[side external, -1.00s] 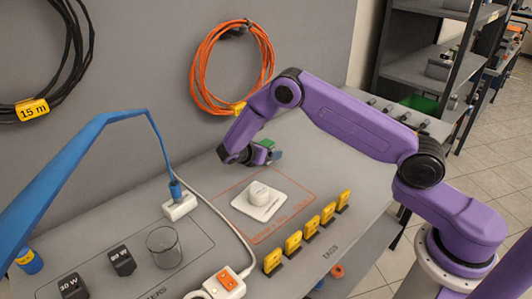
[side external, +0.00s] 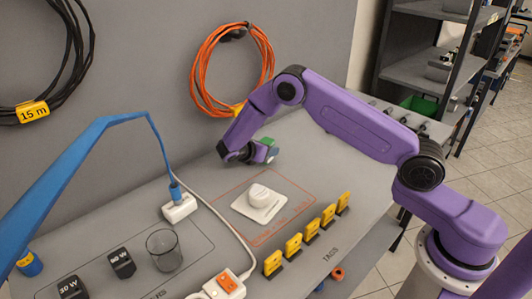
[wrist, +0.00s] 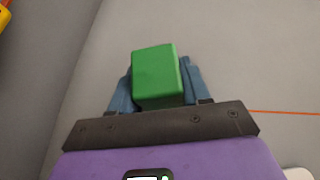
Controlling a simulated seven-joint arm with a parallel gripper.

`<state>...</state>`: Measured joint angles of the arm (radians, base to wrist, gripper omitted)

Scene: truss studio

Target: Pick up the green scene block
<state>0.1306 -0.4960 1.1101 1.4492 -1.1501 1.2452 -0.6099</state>
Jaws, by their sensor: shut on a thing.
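The green scene block (wrist: 156,76) sits between the blue-grey fingers of my gripper (wrist: 158,92) in the wrist view, with a finger against each side. In the side view the green block (side external: 267,141) shows at the tip of my gripper (side external: 268,153), partly hidden by the fingers. My gripper is shut on it, near the grey bench top behind the white dial plate. I cannot tell for sure whether the block is clear of the bench.
A white plate with a round knob (side external: 260,202) stands inside a red outline in front of my gripper. Several yellow tags (side external: 311,231) line the bench's front right. A glass beaker (side external: 164,250), a white socket (side external: 180,208) and a blue lamp arm (side external: 95,135) are at left. An orange cable coil (side external: 203,75) hangs behind.

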